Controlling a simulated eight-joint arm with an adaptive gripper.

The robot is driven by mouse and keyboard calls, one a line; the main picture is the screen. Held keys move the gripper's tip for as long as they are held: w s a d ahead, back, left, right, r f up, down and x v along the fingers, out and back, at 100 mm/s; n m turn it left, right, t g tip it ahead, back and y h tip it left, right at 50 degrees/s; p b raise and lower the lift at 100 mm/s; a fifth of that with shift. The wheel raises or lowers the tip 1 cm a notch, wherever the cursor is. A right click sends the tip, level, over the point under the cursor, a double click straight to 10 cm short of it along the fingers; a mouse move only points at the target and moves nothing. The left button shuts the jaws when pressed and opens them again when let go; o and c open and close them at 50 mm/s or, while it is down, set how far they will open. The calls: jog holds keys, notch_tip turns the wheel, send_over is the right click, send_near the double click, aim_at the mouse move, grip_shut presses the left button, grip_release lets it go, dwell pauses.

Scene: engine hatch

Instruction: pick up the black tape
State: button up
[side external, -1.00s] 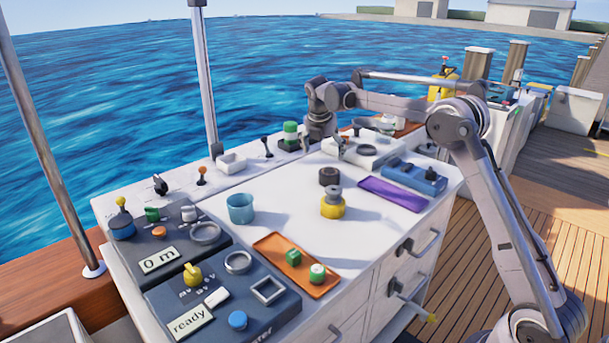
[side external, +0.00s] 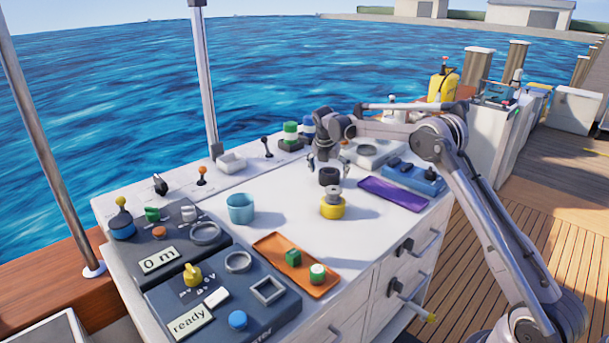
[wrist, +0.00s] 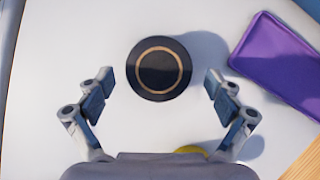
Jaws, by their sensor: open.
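The black tape (side external: 329,176) is a short dark roll standing on the white worktop, just behind a yellow object with a grey top (side external: 333,204). In the wrist view the tape (wrist: 160,68) shows from above as a dark disc with a tan ring. My gripper (side external: 325,163) is above the tape in the side view. In the wrist view my gripper (wrist: 158,92) is open, with one finger on each side of the tape and visible gaps between. The fingertips sit slightly nearer the lower edge of the picture than the tape's middle.
A teal cup (side external: 240,208) stands to the left. An orange tray (side external: 283,254) holds two green items. The worktop between cup and tape is clear.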

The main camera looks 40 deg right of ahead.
jog(key=shift+x, duration=0.9)
jog(key=c, duration=1.3)
